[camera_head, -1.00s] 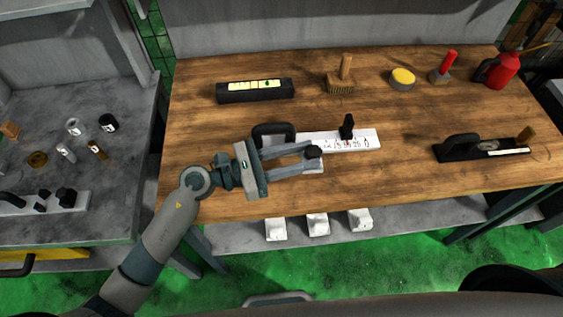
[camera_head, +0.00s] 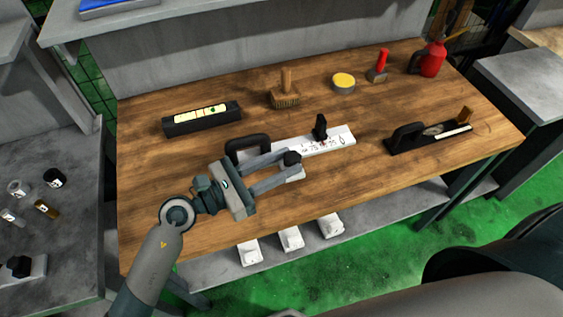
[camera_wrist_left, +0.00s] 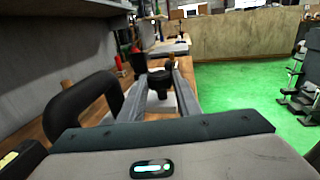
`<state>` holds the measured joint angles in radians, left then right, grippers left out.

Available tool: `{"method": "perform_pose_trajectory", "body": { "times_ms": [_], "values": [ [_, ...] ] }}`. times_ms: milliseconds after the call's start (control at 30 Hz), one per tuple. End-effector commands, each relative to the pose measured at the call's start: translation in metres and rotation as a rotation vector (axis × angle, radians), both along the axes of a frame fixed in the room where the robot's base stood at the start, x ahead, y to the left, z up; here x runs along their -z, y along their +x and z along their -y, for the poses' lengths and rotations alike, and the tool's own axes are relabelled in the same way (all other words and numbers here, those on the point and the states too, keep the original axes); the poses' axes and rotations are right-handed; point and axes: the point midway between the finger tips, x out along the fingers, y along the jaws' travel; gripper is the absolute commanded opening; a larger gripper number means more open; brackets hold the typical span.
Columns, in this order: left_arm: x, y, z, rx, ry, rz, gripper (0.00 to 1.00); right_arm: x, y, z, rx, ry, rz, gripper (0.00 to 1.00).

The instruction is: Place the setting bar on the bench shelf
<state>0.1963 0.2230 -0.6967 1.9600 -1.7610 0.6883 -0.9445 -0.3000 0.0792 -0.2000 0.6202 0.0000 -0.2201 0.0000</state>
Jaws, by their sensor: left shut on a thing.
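The setting bar (camera_head: 335,143) is a long white bar with printed marks, a black arched handle and black knobs. My left gripper (camera_head: 289,166) is shut on the bar near a round black knob, which also shows between the fingers in the left wrist view (camera_wrist_left: 160,82). The bar hangs over the middle of the wooden bench (camera_head: 345,190); its height above the top is hard to judge. The grey bench shelf (camera_head: 213,272) runs below the bench top and carries several white blocks (camera_head: 290,238). My right gripper is out of view.
A black box (camera_head: 202,122), a brush (camera_head: 285,95), a yellow-topped tin (camera_head: 343,83), a red-handled tool (camera_head: 378,65) and a red can (camera_head: 432,58) stand along the bench's back. A black handled tool (camera_head: 395,146) lies at right. The bench front is clear.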

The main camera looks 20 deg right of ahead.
Motion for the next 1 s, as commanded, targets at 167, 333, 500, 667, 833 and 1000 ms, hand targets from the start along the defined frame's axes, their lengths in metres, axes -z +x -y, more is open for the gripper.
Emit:
{"method": "perform_pose_trajectory", "body": {
  "times_ms": [167,333,500,667,833,1000],
  "values": [
    [-0.002,0.003,-0.005,-0.008,-0.003,0.003,0.00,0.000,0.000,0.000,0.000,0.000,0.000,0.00],
    [-0.001,0.013,-0.029,-0.044,-0.003,0.002,0.00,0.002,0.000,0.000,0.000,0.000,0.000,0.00],
    [-0.001,0.033,-0.081,-0.119,-0.001,0.002,0.00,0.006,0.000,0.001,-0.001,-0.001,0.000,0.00],
    [-0.003,0.050,-0.152,-0.212,0.000,0.002,0.00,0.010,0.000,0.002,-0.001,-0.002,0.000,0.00],
    [-0.009,0.057,-0.233,-0.310,0.002,0.004,0.00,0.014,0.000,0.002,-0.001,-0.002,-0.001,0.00],
    [-0.019,0.054,-0.297,-0.382,0.001,0.003,0.00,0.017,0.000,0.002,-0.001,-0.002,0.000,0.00]
  ]
}}
